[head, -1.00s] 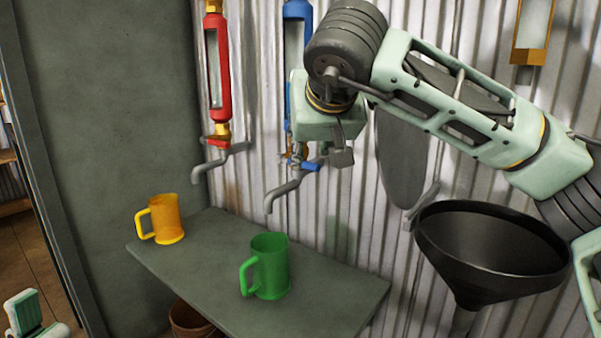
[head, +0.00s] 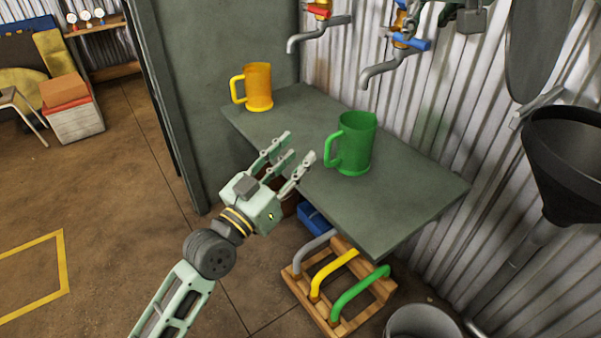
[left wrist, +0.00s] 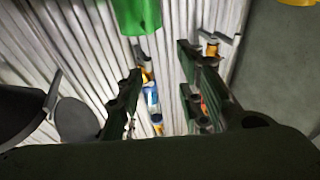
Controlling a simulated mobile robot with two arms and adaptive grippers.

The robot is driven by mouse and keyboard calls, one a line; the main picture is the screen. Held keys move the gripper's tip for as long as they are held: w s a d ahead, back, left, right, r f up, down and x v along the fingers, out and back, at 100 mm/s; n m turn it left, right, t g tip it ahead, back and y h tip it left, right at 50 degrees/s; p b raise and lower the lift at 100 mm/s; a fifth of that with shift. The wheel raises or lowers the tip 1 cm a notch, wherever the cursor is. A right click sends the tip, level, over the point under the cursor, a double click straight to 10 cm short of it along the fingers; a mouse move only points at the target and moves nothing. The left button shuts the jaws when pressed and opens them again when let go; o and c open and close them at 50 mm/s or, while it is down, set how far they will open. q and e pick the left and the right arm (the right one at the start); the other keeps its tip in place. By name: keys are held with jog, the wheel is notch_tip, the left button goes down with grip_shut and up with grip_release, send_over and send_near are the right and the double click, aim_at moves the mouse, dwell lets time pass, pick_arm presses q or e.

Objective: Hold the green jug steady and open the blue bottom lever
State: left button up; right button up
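The green jug (head: 357,145) stands upright on the grey shelf (head: 400,200), its handle toward the left. It also shows cut off at the top of the left wrist view (left wrist: 138,14). My left gripper (head: 298,148) is open and empty, just left of the jug's handle and apart from it. Its spread fingers frame the left wrist view (left wrist: 165,95). The blue bottom lever (head: 414,43) sits on the tap above and behind the green jug. My right gripper (head: 452,14) is at the top edge, close to the lever; it is cut off, so its fingers and any contact are unclear.
A yellow jug (head: 258,88) stands further left on the shelf, below a tap with a red lever (head: 318,11). A black funnel (head: 565,165) is at the right. Below the shelf are a wooden rack (head: 335,285) with coloured handles and a bucket (head: 422,322).

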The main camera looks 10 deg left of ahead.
aim_at(326, 156)
pick_arm(q)
jog(key=w+d+f+g, duration=0.1)
jog(key=w+d, duration=0.1)
jog(key=w+d+f+g, duration=0.1)
jog(key=w+d+f, duration=0.1)
jog(key=w, duration=0.1)
jog(key=w+d+f+m+g, duration=0.1)
jog(key=w+d+f, duration=0.1)
jog(key=w, duration=0.1)
jog(key=shift+f, duration=0.25)
jog(key=shift+a, duration=0.1)
grip_shut()
dwell(0.4)
